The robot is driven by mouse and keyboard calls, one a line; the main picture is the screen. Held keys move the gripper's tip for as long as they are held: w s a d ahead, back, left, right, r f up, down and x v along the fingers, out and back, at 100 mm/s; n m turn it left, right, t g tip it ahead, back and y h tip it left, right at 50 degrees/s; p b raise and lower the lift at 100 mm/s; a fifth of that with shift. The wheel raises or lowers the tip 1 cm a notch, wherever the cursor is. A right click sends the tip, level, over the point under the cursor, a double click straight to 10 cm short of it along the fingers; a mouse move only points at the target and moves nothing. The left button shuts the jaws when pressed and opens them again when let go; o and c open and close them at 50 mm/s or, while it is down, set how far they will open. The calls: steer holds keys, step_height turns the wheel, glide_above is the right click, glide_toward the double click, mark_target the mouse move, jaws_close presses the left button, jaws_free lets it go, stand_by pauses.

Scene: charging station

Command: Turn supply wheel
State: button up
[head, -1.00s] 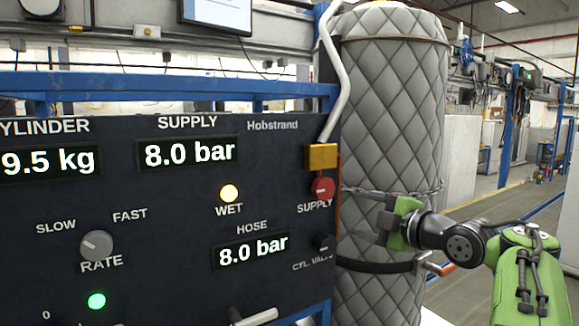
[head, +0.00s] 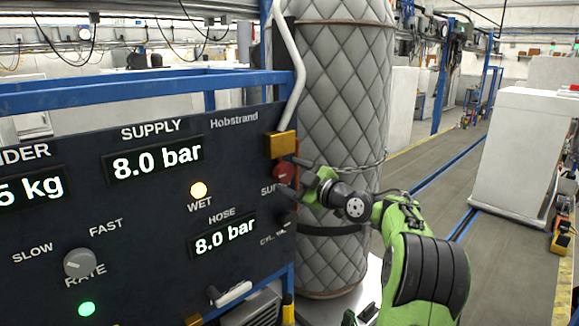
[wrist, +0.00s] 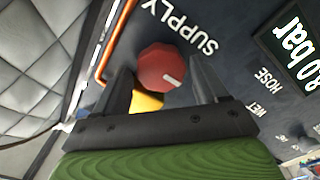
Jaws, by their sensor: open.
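The supply wheel (head: 284,172) is a small red knob at the right edge of the dark panel, just below a brass-yellow block. In the wrist view the red wheel (wrist: 161,67) is eight-sided with a short white mark, and it lies between and beyond the two dark fingers. My gripper (head: 302,178) is at the wheel's right side in the head view, its fingers reaching toward it. In the wrist view my gripper (wrist: 165,90) is open with a finger on each side of the wheel. I cannot tell whether either finger touches it.
A yellow block (head: 280,145) with a grey pipe sits above the wheel. A quilted grey cylinder (head: 345,90) stands close behind my gripper.

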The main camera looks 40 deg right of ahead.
steer(key=shift+w+r, duration=0.1)
steer(key=shift+w, duration=0.45)
steer(key=shift+w+a, duration=0.15)
steer(key=shift+w, duration=0.05)
steer(key=c, duration=0.8)
